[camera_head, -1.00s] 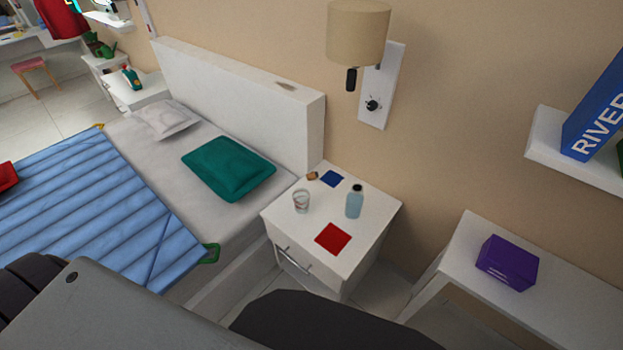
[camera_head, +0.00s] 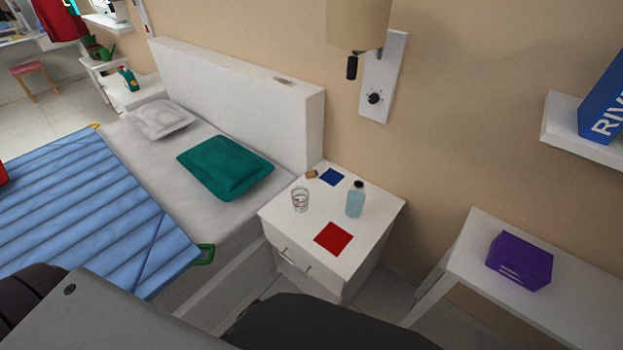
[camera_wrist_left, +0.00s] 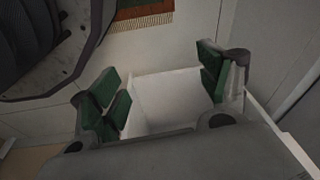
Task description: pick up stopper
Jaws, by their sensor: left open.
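A small brown stopper (camera_head: 311,174) lies on the white nightstand (camera_head: 290,228), near its back left edge beside a blue square (camera_head: 332,177). A glass (camera_head: 300,200) and a bottle (camera_head: 355,200) with pale blue contents and a dark top stand on the nightstand too. My left gripper (camera_wrist_left: 161,88) is open in the left wrist view, its green-padded fingers wide apart. Nothing is held; a plain white surface shows beyond the fingers. The stopper does not show in the wrist view. My right gripper is not in view.
A red square (camera_head: 333,239) lies on the nightstand's front. The bed (camera_head: 225,224) with a green pillow (camera_head: 226,167) is on the left. A wall lamp (camera_head: 358,22) hangs above. A white table (camera_head: 588,284) with a purple box (camera_head: 519,261) stands on the right.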

